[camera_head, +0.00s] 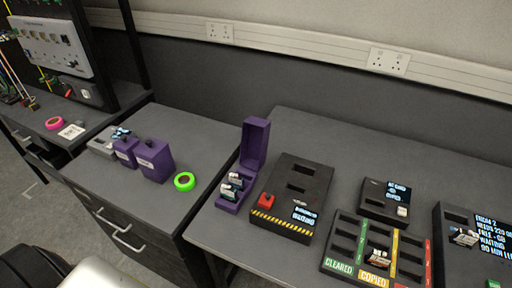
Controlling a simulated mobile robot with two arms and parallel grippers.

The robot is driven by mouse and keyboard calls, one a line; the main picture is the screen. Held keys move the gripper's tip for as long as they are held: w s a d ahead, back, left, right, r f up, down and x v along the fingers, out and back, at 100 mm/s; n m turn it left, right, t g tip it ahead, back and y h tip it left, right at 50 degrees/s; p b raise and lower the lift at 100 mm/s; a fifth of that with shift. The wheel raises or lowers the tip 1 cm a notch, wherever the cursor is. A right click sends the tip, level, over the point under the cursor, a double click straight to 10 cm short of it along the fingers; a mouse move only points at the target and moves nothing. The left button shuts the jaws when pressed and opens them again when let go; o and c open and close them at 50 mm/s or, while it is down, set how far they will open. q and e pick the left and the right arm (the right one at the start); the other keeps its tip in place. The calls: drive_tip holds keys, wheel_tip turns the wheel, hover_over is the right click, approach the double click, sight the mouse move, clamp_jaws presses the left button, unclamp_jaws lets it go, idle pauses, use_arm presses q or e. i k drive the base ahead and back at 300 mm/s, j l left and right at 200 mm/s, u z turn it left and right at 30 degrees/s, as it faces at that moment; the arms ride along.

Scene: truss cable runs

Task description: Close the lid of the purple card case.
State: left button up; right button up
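The purple card case (228,203) stands on the grey table, left of the black box with hazard stripes. Its lid (256,145) is up, standing upright at the back of the case. Small cards or cartridges (233,183) with white and dark parts sit inside the open case. Neither of my grippers shows in the head view.
Close right of the case is a black hazard-striped box (300,188) with a red part. Further right stand a sorting tray (345,224) and black display units. On the left bench are purple boxes (155,160) and a green tape ring (184,181).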

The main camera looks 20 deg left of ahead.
sight(255, 131)
drive_tip(key=u, duration=0.95)
